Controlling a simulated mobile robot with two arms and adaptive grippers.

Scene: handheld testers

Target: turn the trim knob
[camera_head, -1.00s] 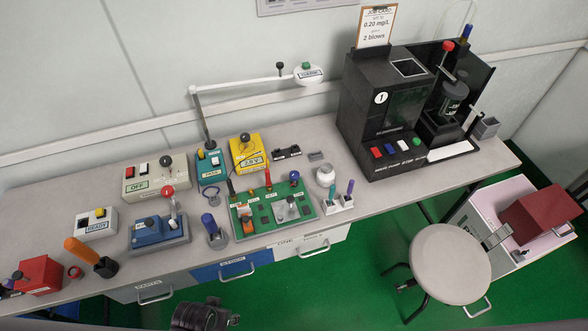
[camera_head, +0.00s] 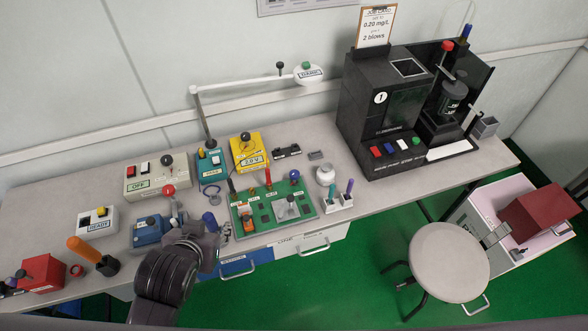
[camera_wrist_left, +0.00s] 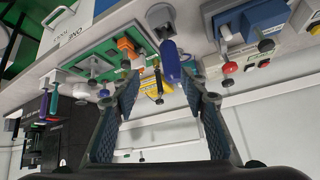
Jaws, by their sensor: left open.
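My left gripper (camera_head: 222,229) has reached in over the front edge of the bench. Its two fingers are open in the left wrist view (camera_wrist_left: 163,90), with nothing held between them. A blue-purple handled tool (camera_head: 209,219) stands in a grey holder just beyond the fingertips. In the left wrist view the handle (camera_wrist_left: 170,62) appears between the fingers; I cannot tell if they touch it. The green board (camera_head: 262,226) to the right carries a grey plate with a small dark knob (camera_head: 291,200). I cannot tell which knob is the trim knob. My right gripper is not in view.
A blue box (camera_head: 147,232) with a red-topped lever is left of the gripper. A yellow meter (camera_head: 246,150) and a teal box (camera_head: 211,165) stand behind. A white holder (camera_head: 341,203) with two pens is right of the board. A large black machine (camera_head: 375,110) stands farther right.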

